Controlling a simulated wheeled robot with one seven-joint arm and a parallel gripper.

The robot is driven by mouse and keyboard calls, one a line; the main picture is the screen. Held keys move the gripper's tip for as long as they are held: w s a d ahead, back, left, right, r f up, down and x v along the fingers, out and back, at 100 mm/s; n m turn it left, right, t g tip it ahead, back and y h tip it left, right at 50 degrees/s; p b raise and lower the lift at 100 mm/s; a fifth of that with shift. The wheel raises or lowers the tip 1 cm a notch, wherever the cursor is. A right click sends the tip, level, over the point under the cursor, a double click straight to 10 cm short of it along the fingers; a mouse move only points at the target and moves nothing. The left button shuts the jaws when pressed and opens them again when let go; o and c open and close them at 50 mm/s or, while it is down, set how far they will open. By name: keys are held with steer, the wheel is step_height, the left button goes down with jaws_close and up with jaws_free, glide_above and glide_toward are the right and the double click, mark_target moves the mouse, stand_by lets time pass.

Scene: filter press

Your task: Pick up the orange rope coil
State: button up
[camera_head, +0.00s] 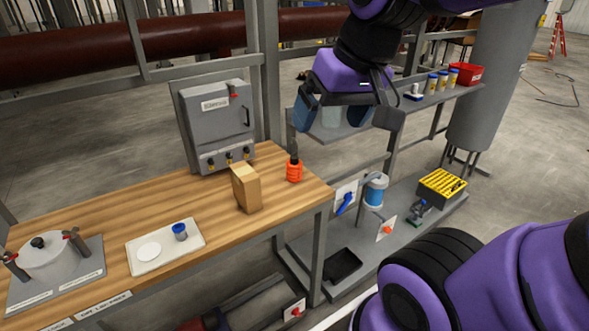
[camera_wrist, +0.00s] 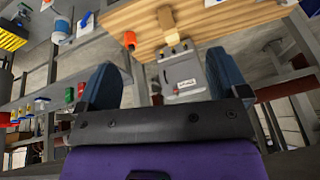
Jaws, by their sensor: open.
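An orange, ribbed upright object (camera_head: 294,169) with a dark top stands on the wooden workbench (camera_head: 290,203), near its right back corner. It looks like the orange rope coil. In the wrist view, which is upside down, it shows as a small orange shape (camera_wrist: 130,40) at the bench edge. My gripper (camera_head: 333,115) is open and empty, raised in the air to the right of the coil and above it. Its two blue fingers (camera_wrist: 163,75) stand wide apart in the wrist view, and nothing is between them. The coil is apart from the gripper.
A cardboard box (camera_head: 246,188) stands just left of the coil. A grey control box (camera_head: 217,125) rises behind it. A white tray (camera_head: 165,246) and a metal pot (camera_head: 48,255) are further left. Right of the bench, a low shelf (camera_head: 400,243) holds a yellow crate (camera_head: 442,186).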

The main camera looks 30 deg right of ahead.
steer(key=w+d+f+m+y, duration=0.2)
steer(key=w+f+m+y, duration=0.1)
steer(key=w+f+m, duration=0.3)
steer(key=w+d+f+m+y, duration=0.1)
steer(key=w+f+m+y, duration=0.15)
steer(key=w, duration=0.65)
steer(key=w+d+f+m+y, duration=0.2)
steer(key=w+f+m+y, duration=0.1)
steer(key=w+f+m, duration=0.3)
steer(key=m+t+h, duration=0.3)
steer(key=m+t, duration=0.5)
steer(key=m, duration=0.6)
glide_toward(301, 168)
steer(key=x, duration=0.2)
steer(key=shift+w+a, duration=0.2)
steer(key=shift+w, duration=0.05)
steer(key=shift+w+f, duration=0.1)
steer(key=x, duration=0.5)
steer(key=shift+d+x, duration=0.2)
steer(key=shift+x, duration=2.55)
steer(key=shift+f, duration=0.1)
steer(key=c, duration=1.2)
steer(key=shift+o, duration=0.2)
